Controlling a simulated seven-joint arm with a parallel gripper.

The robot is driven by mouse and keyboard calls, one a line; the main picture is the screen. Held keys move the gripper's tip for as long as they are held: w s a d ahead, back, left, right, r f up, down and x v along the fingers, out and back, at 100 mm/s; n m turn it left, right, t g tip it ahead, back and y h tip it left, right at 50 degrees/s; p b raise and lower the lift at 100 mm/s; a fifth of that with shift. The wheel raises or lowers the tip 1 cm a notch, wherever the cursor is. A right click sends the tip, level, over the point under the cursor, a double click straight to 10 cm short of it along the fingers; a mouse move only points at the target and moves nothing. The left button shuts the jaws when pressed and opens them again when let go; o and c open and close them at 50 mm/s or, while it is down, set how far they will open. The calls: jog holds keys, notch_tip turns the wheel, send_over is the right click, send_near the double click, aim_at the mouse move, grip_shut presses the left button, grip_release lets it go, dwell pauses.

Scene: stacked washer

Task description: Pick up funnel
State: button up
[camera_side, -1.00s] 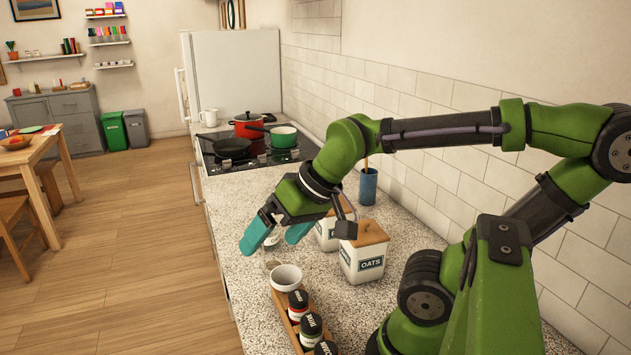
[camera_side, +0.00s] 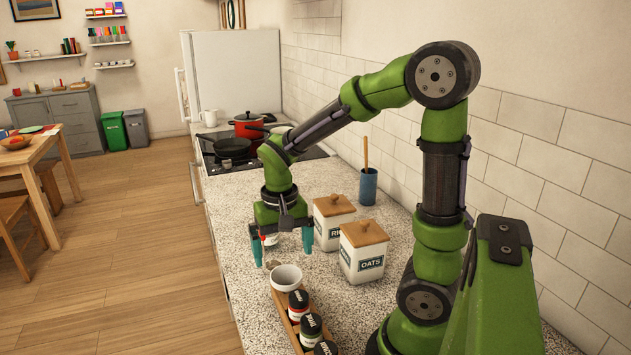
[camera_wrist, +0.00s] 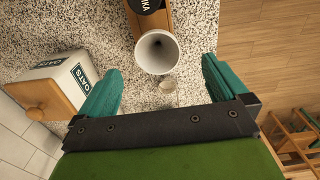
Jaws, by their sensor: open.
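My gripper (camera_side: 282,249) points down with teal fingers spread apart and empty, above and slightly beyond the funnel in the side view. In the wrist view the gripper's fingers (camera_wrist: 161,72) sit either side of the picture, with the funnel between and ahead of them. The funnel's lower part is hidden.
The spice rack (camera_side: 279,303) holds dark-lidded jars close to the funnel. The OATS canister (camera_side: 363,260) and another canister (camera_side: 332,230) stand to the right. Bare counter (camera_side: 245,290) lies left, ending at an edge.

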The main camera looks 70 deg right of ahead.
aim_at(286, 275)
notch_tip(286, 275, down, 4)
jog(key=shift+r, duration=0.25)
jog(key=shift+d+f, duration=0.2)
jog(key=shift+f, duration=1.15)
jog(key=shift+d+f, duration=0.2)
jog(key=shift+f, duration=1.15)
jog(key=shift+c, duration=0.3)
jog(key=c, duration=0.7)
